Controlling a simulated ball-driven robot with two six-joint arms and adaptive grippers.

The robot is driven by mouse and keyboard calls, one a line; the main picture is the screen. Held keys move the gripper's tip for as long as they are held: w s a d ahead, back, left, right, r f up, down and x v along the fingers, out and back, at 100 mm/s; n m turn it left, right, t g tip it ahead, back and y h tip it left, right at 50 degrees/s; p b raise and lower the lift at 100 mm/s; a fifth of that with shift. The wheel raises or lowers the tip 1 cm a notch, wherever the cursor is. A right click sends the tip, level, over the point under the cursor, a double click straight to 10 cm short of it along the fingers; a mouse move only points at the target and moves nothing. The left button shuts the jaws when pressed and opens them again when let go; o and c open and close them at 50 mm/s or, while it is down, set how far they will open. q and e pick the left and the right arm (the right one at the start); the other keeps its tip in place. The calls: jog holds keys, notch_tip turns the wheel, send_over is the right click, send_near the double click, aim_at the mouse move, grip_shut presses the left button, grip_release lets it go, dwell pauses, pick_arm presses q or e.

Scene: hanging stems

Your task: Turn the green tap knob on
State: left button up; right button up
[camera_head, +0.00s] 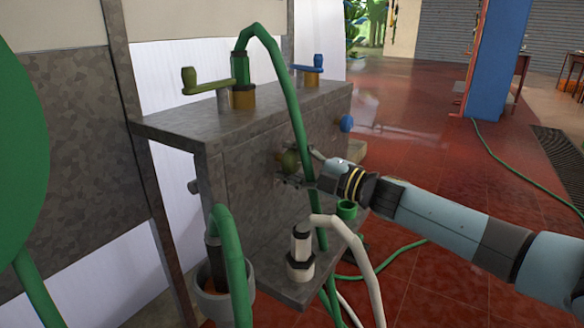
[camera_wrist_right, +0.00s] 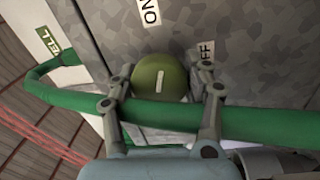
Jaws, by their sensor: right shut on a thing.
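The green tap knob (camera_head: 289,161) sits on the front face of a grey metal cabinet (camera_head: 240,165). In the right wrist view the round olive-green knob (camera_wrist_right: 163,72) carries a white line that stands upright in the picture. An ON label (camera_wrist_right: 150,12) is above it and an OFF label (camera_wrist_right: 207,53) is to its right. My right gripper (camera_head: 297,168) is shut on the knob, one finger on each side; its fingers also show in the right wrist view (camera_wrist_right: 161,88). My left gripper is not in view.
A green hose (camera_head: 296,115) hangs from the cabinet top past my right fingers, and crosses the wrist view (camera_wrist_right: 165,115) just below the knob. A blue knob (camera_head: 346,123) is right of it. A white hose (camera_head: 356,247) and fitting stand below.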

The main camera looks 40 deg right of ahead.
jog(key=n+b, duration=0.1)
jog(key=n, duration=0.2)
jog(key=shift+f, duration=0.15)
jog(key=shift+n, duration=0.4)
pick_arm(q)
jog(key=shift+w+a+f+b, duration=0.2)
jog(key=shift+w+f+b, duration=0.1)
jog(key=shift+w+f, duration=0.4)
pick_arm(e)
jog(key=shift+y, duration=0.3)
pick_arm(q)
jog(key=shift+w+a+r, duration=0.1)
pick_arm(e)
jog(key=shift+n, duration=0.3)
jog(key=o, duration=1.2)
jog(key=v, duration=1.2)
jog(key=shift+s+r, duration=0.1)
jog(key=shift+r, duration=0.1)
